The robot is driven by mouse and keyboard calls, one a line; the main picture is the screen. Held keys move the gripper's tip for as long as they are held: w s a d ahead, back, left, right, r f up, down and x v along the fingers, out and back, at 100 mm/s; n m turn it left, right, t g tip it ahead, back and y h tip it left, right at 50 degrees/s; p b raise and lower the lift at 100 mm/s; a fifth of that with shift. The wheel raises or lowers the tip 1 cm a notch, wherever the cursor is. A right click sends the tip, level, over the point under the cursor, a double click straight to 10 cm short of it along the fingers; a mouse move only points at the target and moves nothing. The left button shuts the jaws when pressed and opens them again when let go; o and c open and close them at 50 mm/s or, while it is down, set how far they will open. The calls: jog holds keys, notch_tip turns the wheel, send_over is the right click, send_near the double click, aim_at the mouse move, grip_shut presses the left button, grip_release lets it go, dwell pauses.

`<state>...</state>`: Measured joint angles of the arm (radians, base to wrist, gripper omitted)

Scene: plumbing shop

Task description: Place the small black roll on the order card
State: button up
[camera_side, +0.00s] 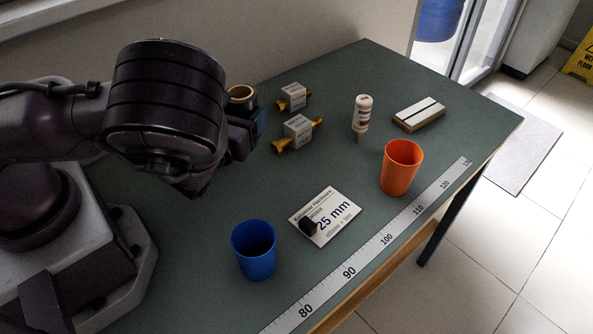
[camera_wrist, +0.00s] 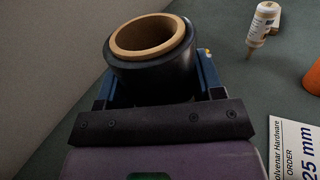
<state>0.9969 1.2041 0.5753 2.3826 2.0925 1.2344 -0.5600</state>
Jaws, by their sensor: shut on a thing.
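A black roll with a tan inner ring (camera_wrist: 150,48) is between the blue fingers of my gripper (camera_wrist: 155,82) in the wrist view. My gripper is shut on it, and the roll's open end faces up. In the side view the roll (camera_side: 241,92) shows partly behind my arm, up and left of the order card. The white order card (camera_side: 335,210) lies flat on the bench, printed "25 mm". Part of the card (camera_wrist: 295,145) shows at the lower right of the wrist view.
A blue cup (camera_side: 254,250) and an orange cup (camera_side: 401,167) stand near the card. Two brass-ended boxed fittings (camera_side: 298,130) (camera_side: 292,96), a white bottle (camera_side: 362,115) and a white-topped block (camera_side: 419,113) lie farther back. A ruler strip (camera_side: 375,243) runs along the front edge.

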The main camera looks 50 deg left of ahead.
jog(key=s+d+r+n+g+y, duration=0.1)
jog(key=s+d+r, duration=0.15)
jog(key=d, duration=0.55)
jog(key=s+d+r+n+y, duration=0.1)
jog(key=s+d, duration=0.2)
jog(key=d, duration=0.6)
send_over(348, 215)
jog(key=s, duration=0.1)
jog(key=shift+g+y, duration=0.3)
jog(key=f, duration=0.8)
jog(key=shift+a+f, duration=0.25)
jog(key=shift+f, duration=0.05)
jog(key=shift+w+d+f, duration=0.25)
jog(key=shift+w+f, duration=0.25)
jog(key=shift+f, duration=1.65)
jog(key=shift+f, duration=0.15)
jog(key=o, duration=1)
